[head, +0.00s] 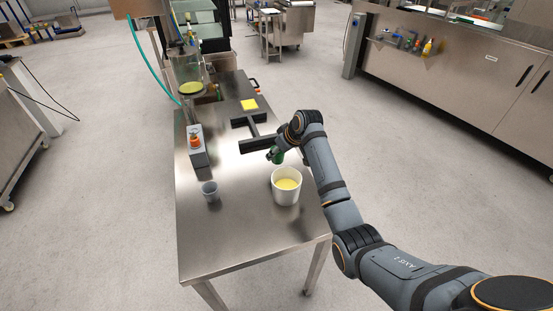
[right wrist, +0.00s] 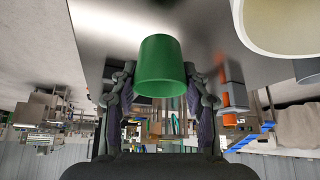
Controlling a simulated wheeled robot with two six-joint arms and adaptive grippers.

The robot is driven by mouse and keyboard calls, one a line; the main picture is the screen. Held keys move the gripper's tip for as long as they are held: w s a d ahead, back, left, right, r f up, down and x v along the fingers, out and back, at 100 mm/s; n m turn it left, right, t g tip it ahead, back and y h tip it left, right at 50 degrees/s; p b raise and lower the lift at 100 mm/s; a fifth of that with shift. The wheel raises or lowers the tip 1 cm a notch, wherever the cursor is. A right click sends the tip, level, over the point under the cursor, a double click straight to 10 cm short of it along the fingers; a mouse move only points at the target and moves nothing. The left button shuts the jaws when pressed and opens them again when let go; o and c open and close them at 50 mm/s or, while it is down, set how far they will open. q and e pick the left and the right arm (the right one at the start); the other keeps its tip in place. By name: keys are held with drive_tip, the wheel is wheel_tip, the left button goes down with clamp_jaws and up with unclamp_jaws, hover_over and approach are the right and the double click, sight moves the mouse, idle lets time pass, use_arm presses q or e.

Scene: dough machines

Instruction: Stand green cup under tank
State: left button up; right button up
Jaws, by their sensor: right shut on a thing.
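The green cup (head: 279,156) is small and partly hidden by my right gripper (head: 273,152) in the head view. In the right wrist view the cup (right wrist: 160,62) sits between the two fingers of the right gripper (right wrist: 160,82), which is shut on it. The gripper holds it above the steel table, just behind the white bucket. The tank (head: 187,68) is a clear vessel with yellow-green content at its bottom, at the far left end of the table, up and left of the cup. My left gripper is not in view.
A white bucket (head: 286,194) with pale yellow content stands in front of the cup. A small grey cup (head: 210,191) stands left of it.

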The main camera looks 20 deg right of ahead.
sight(276, 159)
wheel_tip(276, 159, down, 3)
drive_tip(key=shift+w+a+r+p, duration=0.15)
drive_tip(key=shift+p, duration=0.55)
drive_tip(key=shift+f, duration=0.25)
drive_tip(key=shift+f, duration=0.2)
drive_tip(key=o, duration=0.9)
drive_tip(key=shift+o, duration=0.2)
